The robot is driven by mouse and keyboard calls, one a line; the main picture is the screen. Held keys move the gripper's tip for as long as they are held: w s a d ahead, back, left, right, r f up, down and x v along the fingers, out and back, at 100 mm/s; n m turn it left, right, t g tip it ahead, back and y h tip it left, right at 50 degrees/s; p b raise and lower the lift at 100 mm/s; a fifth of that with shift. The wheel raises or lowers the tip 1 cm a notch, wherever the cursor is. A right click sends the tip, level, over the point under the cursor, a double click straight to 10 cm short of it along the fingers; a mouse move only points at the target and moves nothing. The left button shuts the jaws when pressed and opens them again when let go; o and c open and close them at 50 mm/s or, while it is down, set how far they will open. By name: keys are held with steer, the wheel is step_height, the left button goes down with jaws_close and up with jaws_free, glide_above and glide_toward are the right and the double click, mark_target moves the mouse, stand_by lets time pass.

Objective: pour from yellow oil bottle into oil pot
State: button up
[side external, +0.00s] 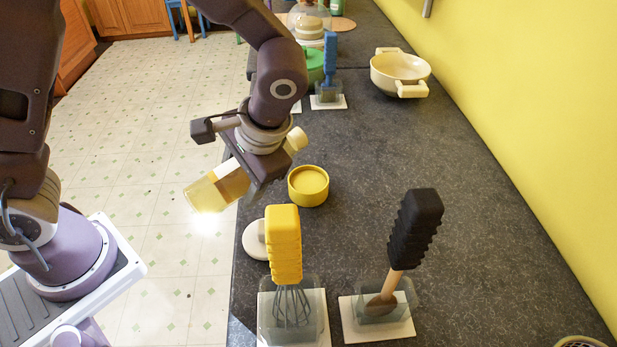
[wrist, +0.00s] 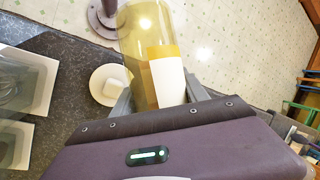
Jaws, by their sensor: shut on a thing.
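The yellow oil bottle (side external: 207,193) is clear and yellow-tinted, with a pale label and a cream top (side external: 297,139). My gripper (side external: 250,172) is shut around its middle and holds it in the air, strongly tilted. Its base points down to the left, beyond the counter edge, and its top points up to the right. The wrist view also shows the bottle (wrist: 148,30) between the fingers (wrist: 160,97). A round yellow pot (side external: 308,186), which looks like the oil pot, stands on the counter below and right of the gripper. I see no stream of oil.
A white knobbed lid (side external: 253,240) lies near the counter edge. In front stand a yellow-handled whisk (side external: 284,245) and a black-handled spoon (side external: 414,230) in holders. A cream two-handled pot (side external: 400,72) and a blue-handled utensil (side external: 329,60) are farther back. The middle counter is clear.

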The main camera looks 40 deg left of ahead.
stand_by(0.3)
steer(key=shift+n+g, duration=0.3)
steer(key=shift+n, duration=0.3)
steer(key=w+a+f, duration=0.1)
steer(key=w+a, duration=0.1)
steer(key=a, duration=0.1)
steer(key=w+a, duration=0.3)
steer(key=w+a+f, duration=0.1)
steer(key=w+a, duration=0.1)
steer(key=w, duration=0.1)
steer(key=shift+w+a+f, duration=0.1)
steer(key=shift+a+f, duration=0.2)
steer(key=shift+a, duration=0.1)
